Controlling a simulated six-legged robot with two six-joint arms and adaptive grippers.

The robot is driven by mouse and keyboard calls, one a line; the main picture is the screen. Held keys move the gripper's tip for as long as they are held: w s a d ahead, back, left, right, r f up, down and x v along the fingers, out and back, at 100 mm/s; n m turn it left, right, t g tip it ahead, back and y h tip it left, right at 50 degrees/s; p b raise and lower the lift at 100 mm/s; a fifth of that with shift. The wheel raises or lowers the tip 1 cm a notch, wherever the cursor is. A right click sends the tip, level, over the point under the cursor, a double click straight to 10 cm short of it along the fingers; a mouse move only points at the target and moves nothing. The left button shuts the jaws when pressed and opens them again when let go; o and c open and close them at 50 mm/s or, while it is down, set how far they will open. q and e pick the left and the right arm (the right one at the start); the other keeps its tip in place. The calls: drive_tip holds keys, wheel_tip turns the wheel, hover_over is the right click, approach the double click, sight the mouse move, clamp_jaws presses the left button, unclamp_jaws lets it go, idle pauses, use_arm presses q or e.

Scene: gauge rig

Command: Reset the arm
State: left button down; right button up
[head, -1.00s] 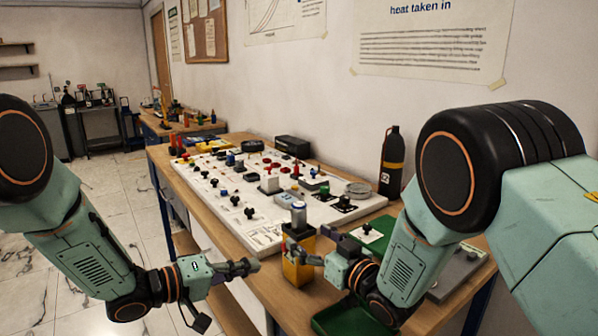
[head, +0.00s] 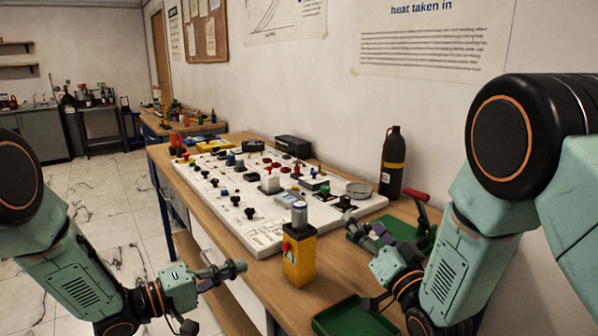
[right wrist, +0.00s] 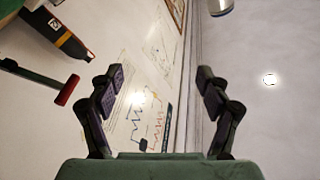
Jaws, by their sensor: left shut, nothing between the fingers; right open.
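The white rig board (head: 243,228) lies on the wooden bench, carrying several knobs, valves and small blocks. A yellow block with a silver-topped cylinder (head: 299,262) stands upright at the board's near edge. A red-handled lever (head: 418,197) stands by a green base at right; its red handle also shows in the right wrist view (right wrist: 68,90). My left gripper (head: 240,268) is shut and empty, left of the yellow block and apart from it. My right gripper (head: 362,268) is open and empty, right of the yellow block; its spread fingers also show in the right wrist view (right wrist: 160,85).
A black bottle with an orange band (head: 391,165) stands against the wall. A green tray (head: 352,318) lies at the bench's near edge. A black box (head: 293,146) sits behind the board. A second bench (head: 160,127) is further back. Open floor lies left.

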drive_tip(key=s+d+r+m+t+h, duration=0.1)
drive_tip(key=d+r+m+t+h, duration=0.1)
drive_tip(key=d+m+h, duration=0.15)
drive_tip(key=s+d+f+m+g+h, duration=0.3)
drive_tip(key=s+d+f, duration=0.2)
drive_tip(key=f, duration=0.5)
drive_tip(key=shift+d+g+h, duration=0.35)
drive_tip(key=shift+d+g, duration=0.05)
drive_tip(key=shift+d, duration=0.45)
